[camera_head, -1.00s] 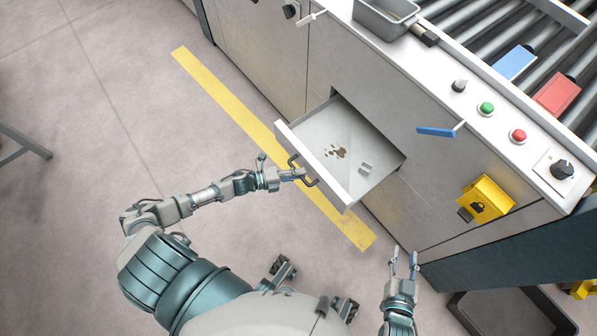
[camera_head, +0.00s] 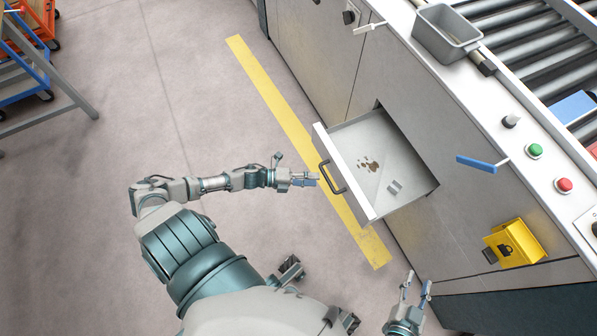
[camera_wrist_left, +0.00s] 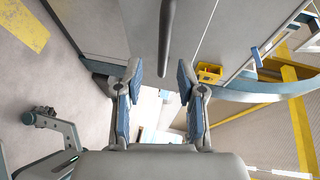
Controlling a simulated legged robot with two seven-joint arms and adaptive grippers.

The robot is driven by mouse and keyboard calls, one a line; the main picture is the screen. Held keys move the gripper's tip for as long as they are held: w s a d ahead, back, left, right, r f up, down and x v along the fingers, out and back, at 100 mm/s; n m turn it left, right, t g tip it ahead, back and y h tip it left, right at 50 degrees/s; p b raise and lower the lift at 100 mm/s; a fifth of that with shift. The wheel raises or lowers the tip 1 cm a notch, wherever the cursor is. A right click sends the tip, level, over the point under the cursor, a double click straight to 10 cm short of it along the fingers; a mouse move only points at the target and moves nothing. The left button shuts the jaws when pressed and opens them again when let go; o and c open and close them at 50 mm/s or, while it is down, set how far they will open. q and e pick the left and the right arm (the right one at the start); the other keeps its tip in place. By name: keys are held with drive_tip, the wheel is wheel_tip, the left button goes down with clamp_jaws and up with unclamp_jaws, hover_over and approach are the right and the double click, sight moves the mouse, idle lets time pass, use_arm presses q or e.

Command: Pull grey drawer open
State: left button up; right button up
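The grey drawer (camera_head: 376,205) stands pulled out of the cabinet front. Its inside is visible, with a brown stain and a small grey piece on the bottom. Its dark bar handle (camera_head: 331,177) is on the light front panel. My left gripper (camera_head: 314,179) is just in front of the handle, apart from it. In the left wrist view its fingers (camera_wrist_left: 160,78) are spread with nothing between them, and the handle (camera_wrist_left: 167,38) runs ahead of them. My right gripper (camera_head: 416,283) is open and empty at the bottom, below the drawer.
A yellow lock box (camera_head: 515,243) and a blue lever (camera_head: 480,163) are on the cabinet front. A grey bin (camera_head: 447,34) and push buttons are on top. Blue-framed carts (camera_head: 30,70) stand far left. The floor left of the drawer is clear.

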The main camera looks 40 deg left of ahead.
use_arm(q)
drive_tip(key=v, duration=0.6)
drive_tip(key=shift+d, duration=0.1)
idle(0.3)
